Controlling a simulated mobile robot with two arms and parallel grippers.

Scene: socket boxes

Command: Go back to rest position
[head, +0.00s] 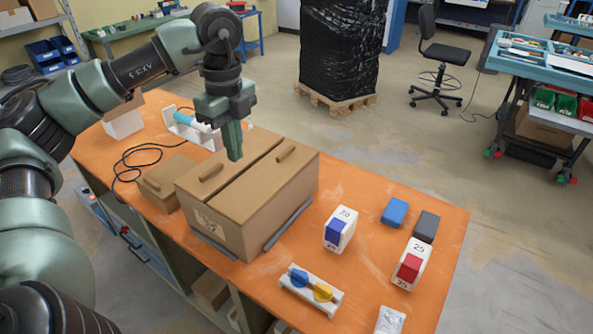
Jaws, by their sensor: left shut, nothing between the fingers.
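My left gripper (234,153) points down above the brown lidded box (241,240) on the orange table. Its fingers are shut with nothing between them. The box has two lid panels, each with a handle; both look closed. I cannot tell whether the fingertips touch the lid. My left arm reaches in from the left side of the head view. My right gripper is not in view.
On the orange table (340,180) stand a white block with a blue switch (339,232), one with a red switch (409,266), a blue block (395,212), a grey block (426,227) and a white base with blue and yellow knobs (311,291). A small brown box (165,183) is left.

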